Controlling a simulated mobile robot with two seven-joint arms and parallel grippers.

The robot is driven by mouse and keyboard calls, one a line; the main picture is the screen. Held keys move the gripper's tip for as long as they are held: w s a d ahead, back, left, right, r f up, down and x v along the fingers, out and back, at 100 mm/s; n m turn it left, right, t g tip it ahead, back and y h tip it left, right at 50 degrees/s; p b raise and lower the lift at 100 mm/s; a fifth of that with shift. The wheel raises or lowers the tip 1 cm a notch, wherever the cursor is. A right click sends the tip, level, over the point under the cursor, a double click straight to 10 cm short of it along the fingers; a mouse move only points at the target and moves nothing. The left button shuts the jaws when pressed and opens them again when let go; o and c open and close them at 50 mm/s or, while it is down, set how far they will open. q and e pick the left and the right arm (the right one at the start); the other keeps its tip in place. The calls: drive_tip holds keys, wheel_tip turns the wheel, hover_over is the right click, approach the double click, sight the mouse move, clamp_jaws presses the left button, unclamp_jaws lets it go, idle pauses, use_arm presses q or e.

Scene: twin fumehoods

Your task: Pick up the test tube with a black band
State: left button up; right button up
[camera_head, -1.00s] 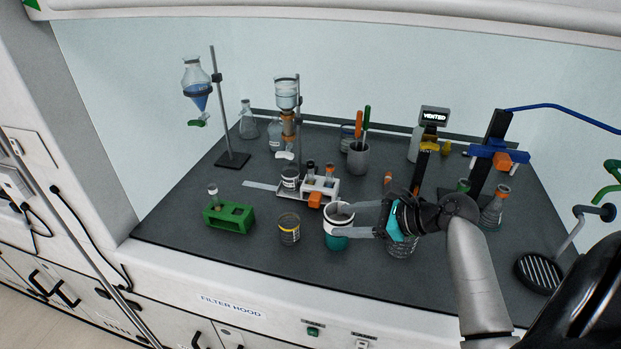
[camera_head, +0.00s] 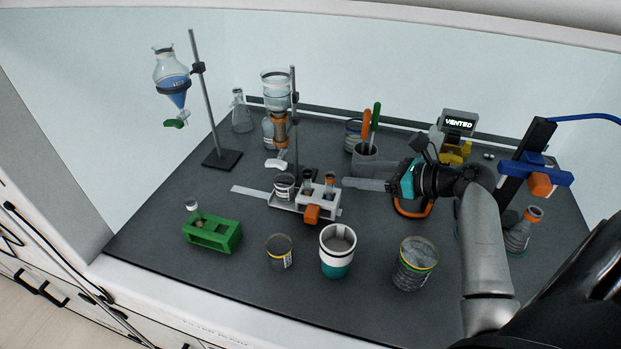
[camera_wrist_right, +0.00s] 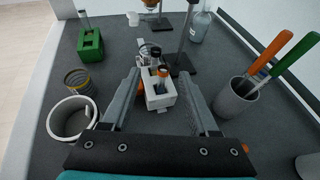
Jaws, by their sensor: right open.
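A white test tube rack (camera_head: 290,204) stands mid-bench, with tubes upright in it. One tube with a dark band near its top (camera_head: 307,180) stands left of an orange-topped tube (camera_head: 330,182). In the right wrist view the white rack (camera_wrist_right: 160,101) lies ahead between the finger lines, and its tubes overlap, so the bands are hard to tell apart. My right gripper (camera_head: 350,184) is open and empty, just right of the rack, fingers pointing at it. My left gripper is not in view.
A green rack (camera_head: 212,234) stands left. A white-and-teal cup (camera_head: 337,262), a small yellow-banded beaker (camera_head: 280,252) and a larger one (camera_head: 414,268) stand in front. A grey holder with orange and green handles (camera_head: 366,164) is behind the gripper. A burette stand (camera_head: 295,120) rises behind the rack.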

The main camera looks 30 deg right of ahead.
drive_tip(key=b, duration=0.1)
approach(310, 171)
drive_tip(key=x, duration=0.4)
drive_tip(key=shift+w+f, duration=0.25)
drive_tip(key=shift+x, duration=0.9)
drive_tip(key=b+x, duration=0.1)
drive_tip(key=x, duration=0.3)
drive_tip(key=shift+w+a, duration=0.2)
drive_tip(key=shift+a, duration=0.05)
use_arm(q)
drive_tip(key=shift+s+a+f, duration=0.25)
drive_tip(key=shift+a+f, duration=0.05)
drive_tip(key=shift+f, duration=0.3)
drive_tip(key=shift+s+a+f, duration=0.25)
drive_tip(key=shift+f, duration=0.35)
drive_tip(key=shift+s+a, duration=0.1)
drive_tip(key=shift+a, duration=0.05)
use_arm(e)
clamp_jaws()
